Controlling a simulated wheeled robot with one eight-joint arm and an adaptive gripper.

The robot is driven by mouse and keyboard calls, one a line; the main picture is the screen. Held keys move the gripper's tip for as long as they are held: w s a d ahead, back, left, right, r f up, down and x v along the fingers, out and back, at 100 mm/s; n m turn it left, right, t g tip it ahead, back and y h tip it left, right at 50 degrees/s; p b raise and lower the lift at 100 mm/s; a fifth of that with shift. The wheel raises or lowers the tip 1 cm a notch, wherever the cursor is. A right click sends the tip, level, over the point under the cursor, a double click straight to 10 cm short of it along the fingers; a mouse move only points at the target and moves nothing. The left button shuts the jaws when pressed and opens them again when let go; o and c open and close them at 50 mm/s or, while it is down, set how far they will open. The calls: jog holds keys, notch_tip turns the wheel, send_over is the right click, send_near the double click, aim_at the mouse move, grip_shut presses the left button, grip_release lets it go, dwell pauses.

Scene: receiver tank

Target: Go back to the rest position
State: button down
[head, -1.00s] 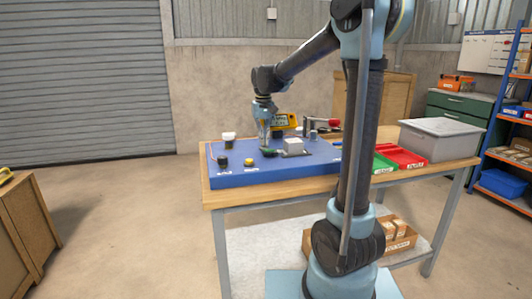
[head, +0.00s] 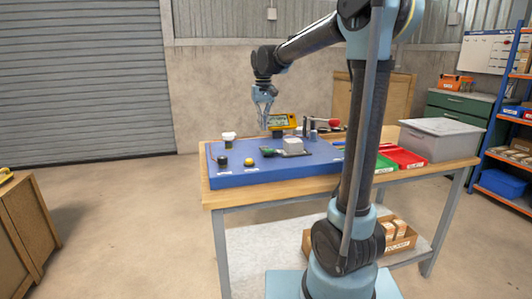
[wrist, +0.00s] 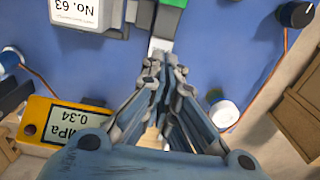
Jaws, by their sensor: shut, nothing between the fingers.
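My gripper (head: 264,113) hangs above the blue board (head: 225,179), its fingers together and empty. In the wrist view the closed fingers (wrist: 164,75) point toward the board, apart from it. On the board are a grey-white block (head: 293,146) and a small dark green part (head: 268,152) beside it. The block's label reads "No. 63" in the wrist view (wrist: 85,12). A yellow meter (head: 284,122) stands behind; its display reads 0.34 MPa in the wrist view (wrist: 65,125).
A white-capped part (head: 229,138), a black knob (head: 222,160) and a yellow button (head: 249,162) are on the board's left. Red (head: 404,158) and green bins and a grey lidded box (head: 440,137) occupy the table's right. Air above the board is free.

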jog(key=shift+d, duration=0.1)
jog(key=s+d+f, duration=0.2)
jog(key=s+d, duration=0.7)
jog(key=s+d+f+m+t, duration=0.1)
jog(key=s+d+f, duration=0.5)
jog(key=s+f, duration=0.3)
jog(key=s+d+f+m+t, duration=0.1)
jog(key=s+d+f+m, duration=0.1)
jog(key=s+d+f, duration=0.4)
jog(key=s+f, duration=0.4)
jog(key=s, duration=0.3)
jog(key=shift+s, duration=0.4)
jog(key=shift+w+f, duration=0.25)
jog(key=shift+w, duration=0.25)
